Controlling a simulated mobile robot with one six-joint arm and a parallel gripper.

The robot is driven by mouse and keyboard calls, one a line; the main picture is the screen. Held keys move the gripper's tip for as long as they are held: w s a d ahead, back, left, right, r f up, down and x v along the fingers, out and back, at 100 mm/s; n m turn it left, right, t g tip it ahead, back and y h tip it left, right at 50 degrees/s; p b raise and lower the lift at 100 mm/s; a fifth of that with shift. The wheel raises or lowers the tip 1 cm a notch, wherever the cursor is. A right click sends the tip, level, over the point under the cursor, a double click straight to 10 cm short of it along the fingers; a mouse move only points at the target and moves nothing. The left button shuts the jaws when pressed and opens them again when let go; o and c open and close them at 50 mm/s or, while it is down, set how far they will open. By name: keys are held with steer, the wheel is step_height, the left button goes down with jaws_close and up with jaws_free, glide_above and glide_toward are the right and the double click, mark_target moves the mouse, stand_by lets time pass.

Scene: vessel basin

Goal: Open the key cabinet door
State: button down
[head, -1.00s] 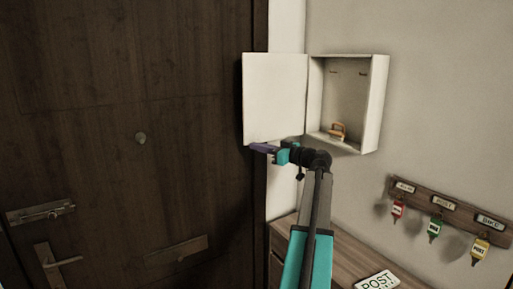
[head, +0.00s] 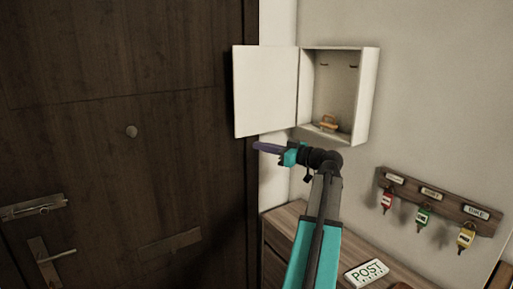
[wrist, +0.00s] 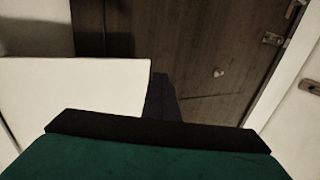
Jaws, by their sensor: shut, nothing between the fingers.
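The key cabinet (head: 370,98) is a white box on the wall in the head view. My gripper (head: 258,146) is shut and empty, just below the door's lower edge, pointing left. In the wrist view the white door panel (wrist: 70,95) lies to the left of my gripper's dark fingers (wrist: 162,98). I cannot tell whether they touch.
A dark wooden door (head: 120,150) with handles fills the left. A key rack (head: 440,201) with red, green and yellow tags hangs at right. A wooden cabinet (head: 290,222) stands below, with a POST sign (head: 366,273) on top.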

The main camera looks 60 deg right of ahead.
steer(key=shift+s+a+b, duration=0.2)
steer(key=shift+s+a, duration=0.1)
steer(key=shift+s, duration=0.45)
steer(key=shift+s+a+b, duration=0.25)
steer(key=shift+s+a, duration=0.1)
steer(key=shift+s, duration=0.45)
steer(key=shift+s+a+b, duration=0.2)
steer(key=shift+s+a, duration=0.1)
steer(key=shift+s, duration=0.45)
